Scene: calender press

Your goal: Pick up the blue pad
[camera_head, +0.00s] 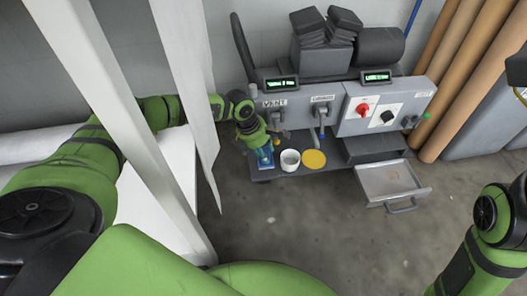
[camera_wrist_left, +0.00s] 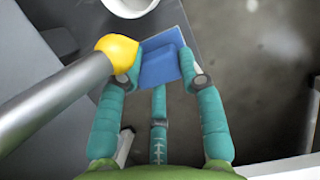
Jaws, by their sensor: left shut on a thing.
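The blue pad (camera_head: 265,158) is at the left end of the grey shelf, below the panel marked VENT. In the left wrist view the pad (camera_wrist_left: 162,63) shows as a blue block on a flat blue piece. My left gripper (camera_head: 262,149) reaches down to it from above. In the left wrist view my teal fingers (camera_wrist_left: 160,75) stand on both sides of the block, shut on it. Whether the pad still touches the shelf is hard to tell. My right arm shows at the right edge, but its gripper is not clearly seen.
A white cup (camera_head: 290,160) and a yellow disc (camera_head: 313,159) are right of the pad. A yellow-knobbed lever (camera_wrist_left: 115,50) is close beside my left finger. An open drawer (camera_head: 392,182) juts out at the right. White hanging strips (camera_head: 187,75) stand near my left arm.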

